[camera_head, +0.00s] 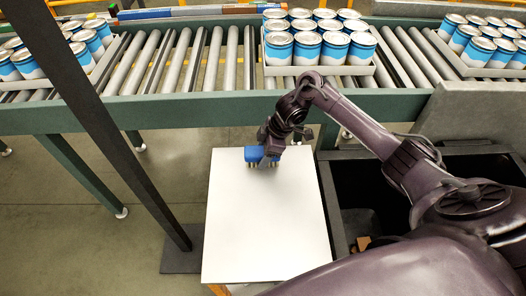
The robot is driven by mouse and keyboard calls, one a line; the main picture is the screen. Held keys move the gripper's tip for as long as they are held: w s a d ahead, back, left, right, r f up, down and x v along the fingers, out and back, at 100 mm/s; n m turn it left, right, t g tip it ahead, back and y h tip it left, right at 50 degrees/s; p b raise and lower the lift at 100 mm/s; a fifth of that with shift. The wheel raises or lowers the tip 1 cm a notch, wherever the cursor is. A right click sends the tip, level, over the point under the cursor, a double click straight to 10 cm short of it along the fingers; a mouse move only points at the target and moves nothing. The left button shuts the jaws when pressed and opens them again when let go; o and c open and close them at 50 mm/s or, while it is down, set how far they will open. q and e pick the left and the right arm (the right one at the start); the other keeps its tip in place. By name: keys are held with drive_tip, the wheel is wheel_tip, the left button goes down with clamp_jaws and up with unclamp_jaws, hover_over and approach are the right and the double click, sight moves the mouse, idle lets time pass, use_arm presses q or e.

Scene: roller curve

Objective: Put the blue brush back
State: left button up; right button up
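I cannot tell whether the brush touches the tabletop. My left gripper is not in view.
A roller conveyor (232,60) with a green rail runs behind the table, carrying trays of blue-and-white cans (306,46). A dark post (110,125) stands left of the table. A dark open bin (365,195) is to the right. Most of the tabletop is clear.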

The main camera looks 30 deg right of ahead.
drive_tip(key=shift+o, duration=0.5)
drive_tip(key=shift+r, duration=0.1)
drive_tip(key=shift+d+r, duration=0.1)
drive_tip(key=shift+r, duration=0.15)
drive_tip(key=p+v, duration=0.1)
drive_tip(key=v, duration=1)
drive_tip(key=shift+r+p, duration=0.3)
drive_tip(key=shift+r, duration=0.05)
